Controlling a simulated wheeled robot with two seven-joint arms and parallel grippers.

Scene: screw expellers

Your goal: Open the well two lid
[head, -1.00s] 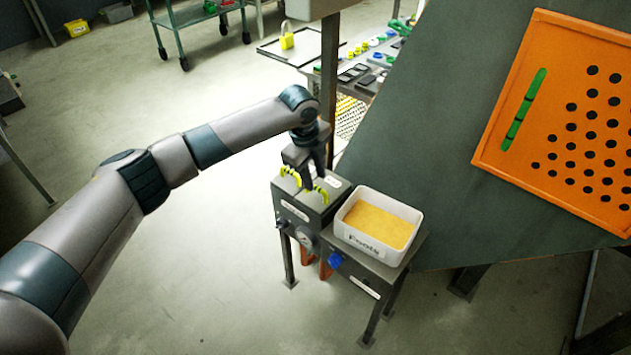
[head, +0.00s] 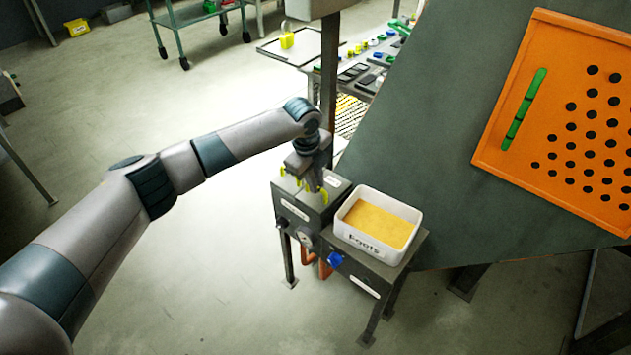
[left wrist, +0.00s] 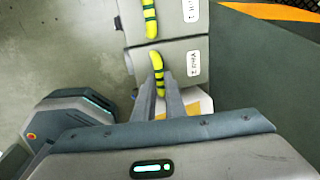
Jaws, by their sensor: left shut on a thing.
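The dark box (head: 290,208) in the head view carries two lids with yellow handles. In the left wrist view, the well two lid (left wrist: 178,50) bears a label reading "Well 2" (left wrist: 194,64). Its handle (left wrist: 157,62) is yellow with dark bands. My left gripper (head: 314,186) is over this lid, its fingers shut on the handle from both sides; the fingers also show in the left wrist view (left wrist: 161,88). The lid looks seated on the box. The neighbouring well one lid's handle (left wrist: 150,20) is free. My right gripper is not in view.
A white tray of yellow material (head: 346,228), labelled "Foots", stands on a dark stand right of the box. A large dark sloping surface with an orange perforated board (head: 545,165) lies farther right. A post (head: 329,90) rises behind my gripper. The floor at left is open.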

